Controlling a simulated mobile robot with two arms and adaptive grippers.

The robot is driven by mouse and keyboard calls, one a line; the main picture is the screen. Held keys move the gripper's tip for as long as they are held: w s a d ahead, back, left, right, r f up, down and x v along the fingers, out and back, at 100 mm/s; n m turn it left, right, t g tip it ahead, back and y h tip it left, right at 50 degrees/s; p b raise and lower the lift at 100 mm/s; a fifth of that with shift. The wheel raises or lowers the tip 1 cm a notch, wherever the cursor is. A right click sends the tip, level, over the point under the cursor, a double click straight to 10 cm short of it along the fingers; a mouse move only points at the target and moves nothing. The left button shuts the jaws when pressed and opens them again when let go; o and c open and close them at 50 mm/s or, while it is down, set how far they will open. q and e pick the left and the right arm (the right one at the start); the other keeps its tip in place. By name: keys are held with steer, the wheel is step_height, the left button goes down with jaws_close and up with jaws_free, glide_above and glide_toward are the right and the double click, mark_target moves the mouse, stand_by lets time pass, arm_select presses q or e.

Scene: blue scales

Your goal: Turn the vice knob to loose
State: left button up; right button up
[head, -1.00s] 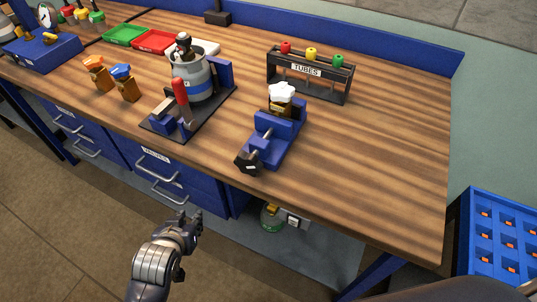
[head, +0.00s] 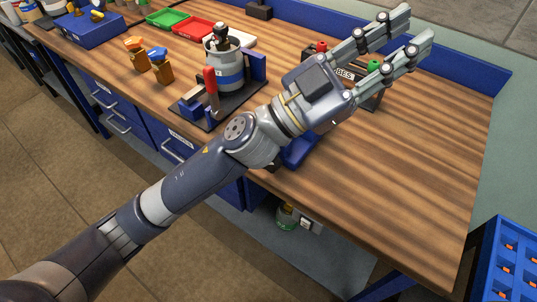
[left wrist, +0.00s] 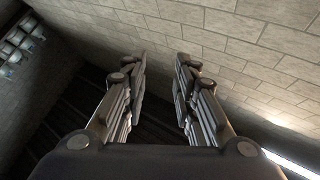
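The blue vice (head: 300,150) is near the front of the wooden bench. My left forearm and wrist cover most of it, and only part of its blue body shows below the wrist. I cannot make out its knob clearly behind the arm. My left gripper (head: 415,26) is raised over the bench, past the vice, pointing to the upper right. Its fingers are spread with nothing between them. In the left wrist view the left gripper (left wrist: 160,72) also shows open and empty, facing a brick wall. My right gripper is not in view.
A rack labelled TUBES (head: 371,98) is partly hidden behind the left hand. A grey pot (head: 226,70) and a red-handled tool (head: 211,82) stand left of the vice. A blue crate (head: 508,262) is at the lower right. The bench's right part (head: 420,165) is clear.

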arm_select(q)
steer(key=s+d+f+m+g+y, duration=0.3)
steer(key=s+d+m+g, duration=0.2)
steer(key=s+m+g, duration=0.5)
step_height(320, 180, down, 12)
steer(key=r+m+g+y, duration=0.1)
steer(key=m+g+y, duration=0.15)
steer(key=y, duration=0.65)
steer(key=w+a+f+n+t+y, duration=0.2)
steer(key=w+a+f+y, duration=0.35)
steer(key=a+f, duration=0.2)
steer(key=w+a+n+t+y, duration=0.1)
steer(key=w+a+y, duration=0.1)
steer(key=w+a, duration=0.1)
steer(key=w+a+r+n+t+y, duration=0.1)
steer(key=w+a+y, duration=0.1)
steer(key=a, duration=0.4)
steer(key=w+a+n+t+y, duration=0.2)
steer(key=w+a, duration=0.2)
steer(key=w, duration=0.1)
steer(key=shift+a+r+y, duration=0.25)
steer(key=shift+a+r, duration=0.1)
steer(key=shift+a, duration=0.05)
step_height(320, 180, down, 11)
steer(key=shift+r+p, duration=0.15)
steer(key=shift+p, duration=1)
jaws_close()
